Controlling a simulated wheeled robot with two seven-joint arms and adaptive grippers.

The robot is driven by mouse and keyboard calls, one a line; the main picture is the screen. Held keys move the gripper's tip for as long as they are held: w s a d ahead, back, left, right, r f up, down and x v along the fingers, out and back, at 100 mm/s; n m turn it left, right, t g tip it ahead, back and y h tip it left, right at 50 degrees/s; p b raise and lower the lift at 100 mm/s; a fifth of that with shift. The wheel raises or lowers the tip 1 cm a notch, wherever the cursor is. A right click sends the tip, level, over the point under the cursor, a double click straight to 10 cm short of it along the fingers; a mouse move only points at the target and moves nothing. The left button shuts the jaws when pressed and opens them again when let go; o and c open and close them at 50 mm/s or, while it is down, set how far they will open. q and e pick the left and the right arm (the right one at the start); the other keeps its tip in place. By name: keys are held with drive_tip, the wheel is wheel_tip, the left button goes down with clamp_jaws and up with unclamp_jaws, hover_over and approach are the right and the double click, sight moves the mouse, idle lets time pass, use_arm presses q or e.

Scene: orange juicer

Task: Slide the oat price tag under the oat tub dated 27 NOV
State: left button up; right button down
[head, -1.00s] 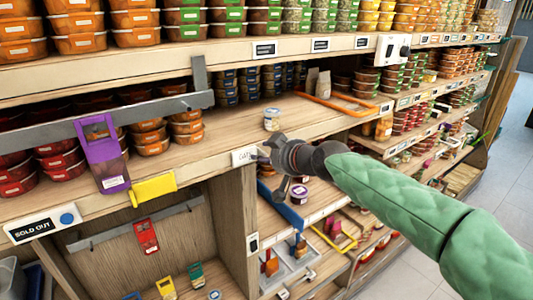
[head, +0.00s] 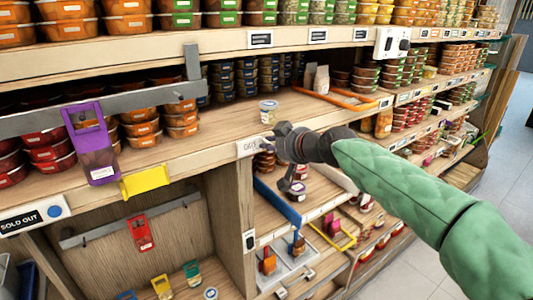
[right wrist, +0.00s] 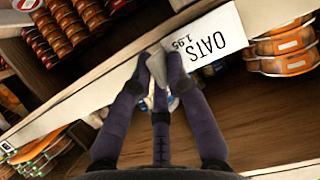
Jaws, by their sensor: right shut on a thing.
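The oat price tag (head: 247,146) is a small white card at the front edge of the middle shelf. In the right wrist view the tag (right wrist: 207,47) reads "OATS 1.95". My right gripper (head: 272,143) is shut on the tag's right end; its fingers (right wrist: 157,72) also show in the wrist view. A small tub with pale contents (head: 268,111) stands upright on the shelf just behind the tag, apart from it. Its date is too small to read. My left gripper is out of view.
A purple scoop holder (head: 92,150) and a yellow clip (head: 145,181) hang at the shelf's left. Orange tubs (head: 181,122) are stacked behind them. An orange frame (head: 345,100) lies farther right. The shelf around the small tub is clear.

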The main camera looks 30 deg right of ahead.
drive_tip(key=d+b, duration=0.7)
drive_tip(key=d, duration=0.3)
drive_tip(key=shift+w, duration=0.4)
drive_tip(key=c, duration=1.2)
unclamp_jaws()
drive_tip(key=v, duration=1.2)
